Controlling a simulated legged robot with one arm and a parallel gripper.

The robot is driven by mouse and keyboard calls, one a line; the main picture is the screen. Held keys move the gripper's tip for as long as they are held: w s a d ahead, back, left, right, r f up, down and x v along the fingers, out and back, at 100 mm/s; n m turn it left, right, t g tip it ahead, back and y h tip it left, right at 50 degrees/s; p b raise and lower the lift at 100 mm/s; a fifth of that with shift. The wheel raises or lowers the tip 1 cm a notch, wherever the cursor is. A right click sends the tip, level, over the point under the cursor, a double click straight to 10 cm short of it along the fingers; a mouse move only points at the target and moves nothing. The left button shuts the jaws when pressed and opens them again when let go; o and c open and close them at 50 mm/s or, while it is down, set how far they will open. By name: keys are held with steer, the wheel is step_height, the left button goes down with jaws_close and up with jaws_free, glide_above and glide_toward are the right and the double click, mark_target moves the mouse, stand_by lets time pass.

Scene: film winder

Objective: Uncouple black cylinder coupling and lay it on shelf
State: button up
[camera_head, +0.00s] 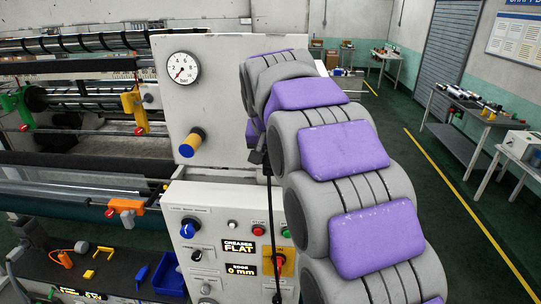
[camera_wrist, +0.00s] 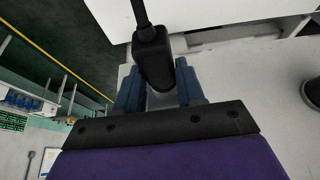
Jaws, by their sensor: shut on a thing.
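The black cylinder coupling (camera_wrist: 154,62) sits between the two blue fingers of my gripper (camera_wrist: 158,86) in the wrist view. My gripper is shut on it, and a thin black cable or rod leads away from its far end. In the head view the dark coupling (camera_head: 257,158) shows beside my arm at the machine's right edge, with a black line hanging down from it. My arm hides most of my gripper there. Whether the coupling is still joined to the machine is hidden. A black shelf (camera_head: 112,284) with tools lies at the lower left.
The control panel (camera_head: 232,237) with knobs and buttons stands left of my arm. Blue bin (camera_head: 170,276), orange tool (camera_head: 66,259) and yellow pieces crowd the shelf, with bare patches between. Side tables (camera_head: 470,118) stand right, beyond open green floor.

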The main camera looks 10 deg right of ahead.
mark_target(268, 164)
steer(key=shift+c, duration=0.9)
steer(key=shift+s+a, duration=0.1)
steer(key=shift+s, duration=0.1)
steer(key=shift+s+a+b, duration=0.2)
steer(key=shift+s+b, duration=0.1)
steer(key=shift+s, duration=0.2)
steer(key=shift+s+a, duration=0.3)
steer(key=shift+s, duration=0.1)
steer(key=shift+s+b, duration=0.3)
steer(key=shift+s, duration=0.05)
steer(key=shift+s, duration=0.15)
